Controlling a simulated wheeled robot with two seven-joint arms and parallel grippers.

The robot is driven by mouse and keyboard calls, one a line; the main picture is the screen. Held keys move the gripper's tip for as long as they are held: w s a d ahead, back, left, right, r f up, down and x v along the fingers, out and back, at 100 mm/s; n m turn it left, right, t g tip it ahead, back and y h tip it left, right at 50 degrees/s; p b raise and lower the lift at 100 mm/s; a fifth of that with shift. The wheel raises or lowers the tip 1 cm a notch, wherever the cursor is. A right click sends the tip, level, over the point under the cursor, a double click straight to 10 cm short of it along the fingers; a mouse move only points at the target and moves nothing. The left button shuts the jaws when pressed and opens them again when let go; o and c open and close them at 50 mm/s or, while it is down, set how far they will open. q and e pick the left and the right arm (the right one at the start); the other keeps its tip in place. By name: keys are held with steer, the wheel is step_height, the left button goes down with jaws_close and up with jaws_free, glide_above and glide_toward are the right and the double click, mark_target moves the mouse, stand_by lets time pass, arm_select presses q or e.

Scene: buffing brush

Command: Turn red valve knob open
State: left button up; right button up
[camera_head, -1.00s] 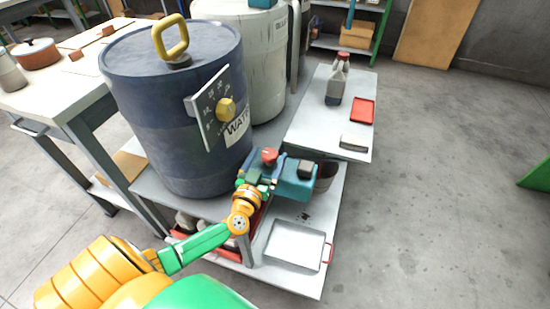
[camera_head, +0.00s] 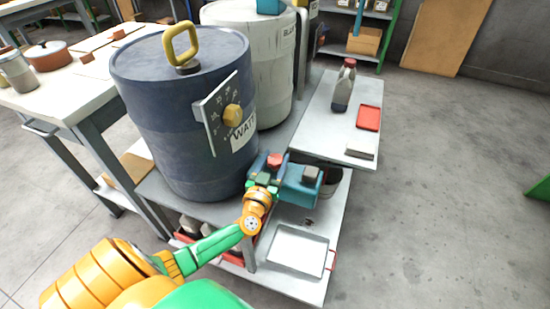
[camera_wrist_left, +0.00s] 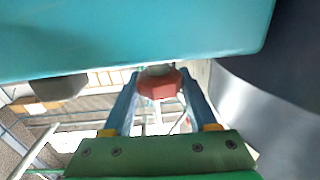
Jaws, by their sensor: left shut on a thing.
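The red valve knob (camera_head: 275,160) sits on the teal tap body (camera_head: 300,188) at the lower front of the dark blue water barrel (camera_head: 185,110). My left gripper (camera_head: 264,176) is at the knob, its arm coming in from the lower left. In the left wrist view the red knob (camera_wrist_left: 160,84) lies between the two blue fingers of my left gripper (camera_wrist_left: 160,92), which are shut on it. The teal tap body (camera_wrist_left: 130,35) fills the top of that view. My right gripper is not in view.
A grey bucket (camera_head: 331,180) stands under the tap spout. A metal tray (camera_head: 297,250) lies on the lower shelf. A bottle (camera_head: 344,88) and a red tray (camera_head: 369,118) are on the side shelf. A white barrel (camera_head: 275,70) stands behind.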

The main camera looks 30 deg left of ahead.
arm_select(q)
steer(key=shift+r+n+g+y+p, duration=0.2)
steer(key=shift+n+g+y+p, duration=0.1)
steer(key=shift+n+y+p, duration=0.5)
steer(key=shift+d+n+g+y, duration=0.1)
steer(key=shift+n+g+y, duration=0.25)
steer(key=shift+y, duration=0.45)
steer(key=shift+f+n+g+y, duration=0.25)
steer(key=shift+n+g+y, duration=0.45)
steer(key=shift+y, duration=0.4)
steer(key=n+g+y+b, duration=0.1)
steer(key=n+g+y, duration=0.1)
steer(key=shift+f+y, duration=0.15)
steer(key=shift+y, duration=0.15)
steer(key=shift+n+g+y+b, duration=0.7)
steer(key=shift+n+g+b, duration=0.15)
steer(key=shift+g+b, duration=0.1)
steer(key=shift+n+g+b, duration=0.3)
steer(key=shift+g, duration=0.1)
steer(key=shift+r+g+y, duration=0.25)
steer(key=shift+g+y, duration=0.05)
steer(key=shift+y, duration=0.1)
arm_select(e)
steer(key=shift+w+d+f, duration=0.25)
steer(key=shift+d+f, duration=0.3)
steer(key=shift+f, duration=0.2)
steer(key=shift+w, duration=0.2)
